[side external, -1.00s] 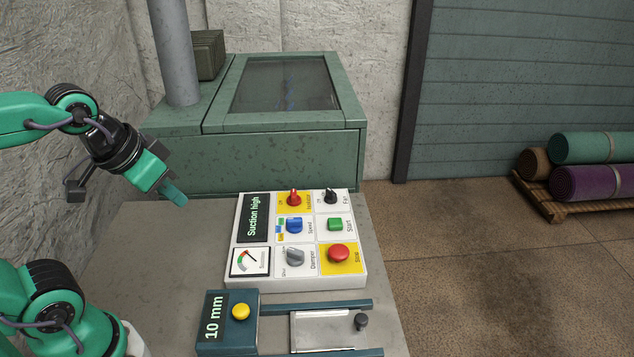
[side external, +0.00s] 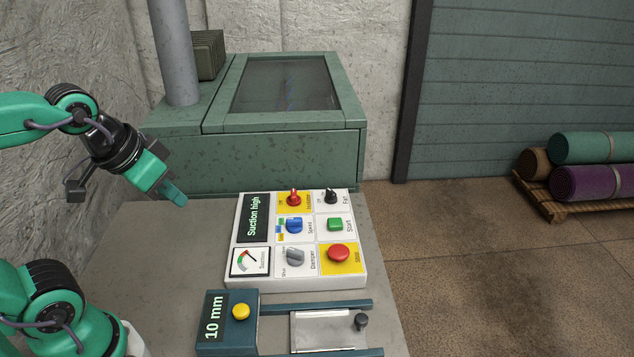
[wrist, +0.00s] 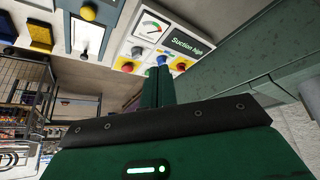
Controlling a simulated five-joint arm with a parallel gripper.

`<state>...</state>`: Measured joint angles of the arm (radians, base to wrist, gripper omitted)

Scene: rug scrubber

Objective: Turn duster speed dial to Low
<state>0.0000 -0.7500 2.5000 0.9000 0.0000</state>
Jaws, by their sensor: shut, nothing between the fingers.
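The blue speed dial (side external: 294,225) sits in the middle of a white control panel (side external: 232,276) on the grey bench. Coloured marks lie at its left edge, and its exact setting is too small to read. My gripper (side external: 178,199) is shut and empty, up and to the left of the panel, apart from it. In the wrist view the blue dial (wrist: 163,61) shows just beyond the tips of my closed fingers (wrist: 158,72). The panel's display (side external: 254,217) reads "Suction high".
Around the dial are a red isolator knob (side external: 293,197), a black fan knob (side external: 331,196), a green start button (side external: 335,224), a grey damper knob (side external: 296,257) and a red stop button (side external: 339,253). A box reading "10 mm" (side external: 213,318) stands in front. A green cabinet (side external: 270,160) stands behind.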

